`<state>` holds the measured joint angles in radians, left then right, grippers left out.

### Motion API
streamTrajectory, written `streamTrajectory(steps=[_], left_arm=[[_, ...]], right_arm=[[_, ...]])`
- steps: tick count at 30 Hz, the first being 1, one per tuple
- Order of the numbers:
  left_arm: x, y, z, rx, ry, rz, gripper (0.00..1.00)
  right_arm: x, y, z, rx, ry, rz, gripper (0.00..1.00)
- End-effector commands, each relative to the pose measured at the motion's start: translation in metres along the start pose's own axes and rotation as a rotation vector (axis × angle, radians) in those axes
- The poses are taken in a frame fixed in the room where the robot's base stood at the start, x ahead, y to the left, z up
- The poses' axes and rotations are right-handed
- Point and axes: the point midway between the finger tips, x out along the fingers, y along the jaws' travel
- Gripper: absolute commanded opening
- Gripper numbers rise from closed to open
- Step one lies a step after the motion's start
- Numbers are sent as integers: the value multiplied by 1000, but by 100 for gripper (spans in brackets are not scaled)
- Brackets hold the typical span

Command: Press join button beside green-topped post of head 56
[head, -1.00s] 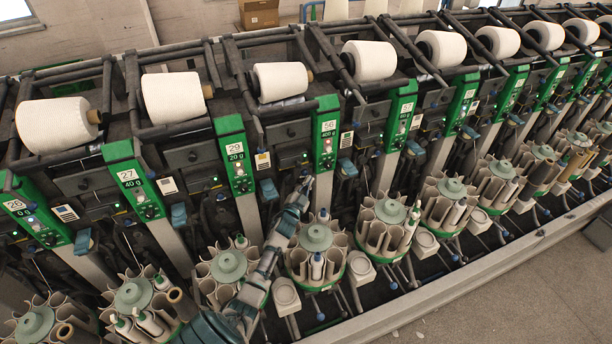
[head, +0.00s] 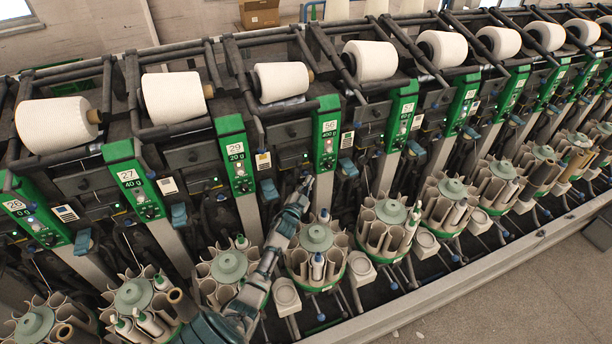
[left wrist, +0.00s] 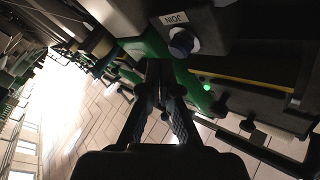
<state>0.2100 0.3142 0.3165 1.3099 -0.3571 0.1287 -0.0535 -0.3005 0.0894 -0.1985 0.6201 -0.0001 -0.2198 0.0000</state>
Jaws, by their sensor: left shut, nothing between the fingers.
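The green-topped post of head 56 (head: 326,140) stands in the middle of the head view, with its number and 400 g label showing. My left gripper (head: 306,182) is just left of this post, low beside its green part. In the left wrist view the join button (left wrist: 182,41) is a round, dark blue knob under a JOIN label (left wrist: 173,18) on a dark housing. My left gripper (left wrist: 164,70) is shut and empty there. Its fingertips appear below and slightly left of the button in the picture, and I see no contact. My right gripper is out of view.
Neighbouring green posts 29 (head: 236,155) and 57 (head: 401,115) flank it. White yarn cones (head: 281,82) sit above, and a round bobbin magazine (head: 316,237) stands below. A lit green lamp (left wrist: 207,87) shows beside the gripper.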

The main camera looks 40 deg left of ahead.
Motion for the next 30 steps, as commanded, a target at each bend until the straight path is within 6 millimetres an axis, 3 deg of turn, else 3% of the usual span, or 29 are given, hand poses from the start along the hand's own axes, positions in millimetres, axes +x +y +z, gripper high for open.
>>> streamTrajectory(steps=[11,30], left_arm=[[5,-5,2,2,0,0,0],[8,-8,6,1,1,0,0]], right_arm=[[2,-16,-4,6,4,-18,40],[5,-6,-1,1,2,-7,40]])
